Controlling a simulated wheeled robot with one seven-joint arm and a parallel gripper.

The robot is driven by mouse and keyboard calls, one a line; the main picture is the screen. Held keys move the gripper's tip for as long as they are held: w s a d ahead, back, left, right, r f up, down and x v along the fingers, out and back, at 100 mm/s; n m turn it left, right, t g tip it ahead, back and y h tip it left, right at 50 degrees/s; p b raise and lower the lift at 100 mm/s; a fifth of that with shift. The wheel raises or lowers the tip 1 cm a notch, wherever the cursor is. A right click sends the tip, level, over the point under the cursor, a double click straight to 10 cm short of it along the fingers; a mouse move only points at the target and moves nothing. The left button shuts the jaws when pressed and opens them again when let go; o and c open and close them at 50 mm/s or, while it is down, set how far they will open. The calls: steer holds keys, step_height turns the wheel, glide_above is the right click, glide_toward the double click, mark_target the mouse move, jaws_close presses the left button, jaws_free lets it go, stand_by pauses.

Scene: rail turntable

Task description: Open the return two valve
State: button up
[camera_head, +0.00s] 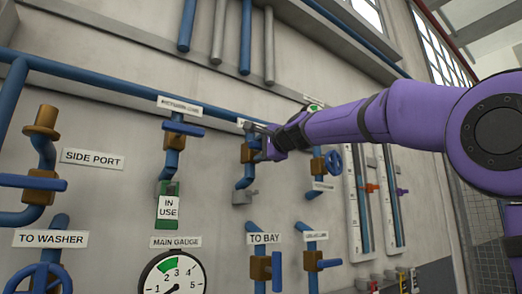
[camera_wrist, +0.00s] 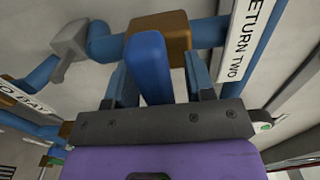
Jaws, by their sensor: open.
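The return two valve has a brass body (camera_wrist: 160,38) on a blue pipe, beside a white "RETURN TWO" label (camera_wrist: 243,40) in the wrist view. Its blue lever (camera_wrist: 150,68) extends from the brass body toward my gripper and looks crosswise to the pipe. My gripper (camera_wrist: 162,82) is open, with one finger on each side of the lever. A gap shows on the right; contact on the left is unclear. In the head view, my gripper (camera_head: 268,143) is at the brass valve body (camera_head: 247,153) and hides the lever and part of the label.
A grey fitting (camera_head: 243,197) sits below this valve. An "IN USE" tag (camera_head: 168,207) hangs from the valve to the left.

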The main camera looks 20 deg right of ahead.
jaws_close()
steer(key=shift+n, duration=0.3)
steer(key=n, duration=0.3)
steer(key=shift+w, duration=0.1)
steer(key=n, duration=0.8)
steer(key=shift+f, duration=0.1)
steer(key=shift+n, duration=2.1)
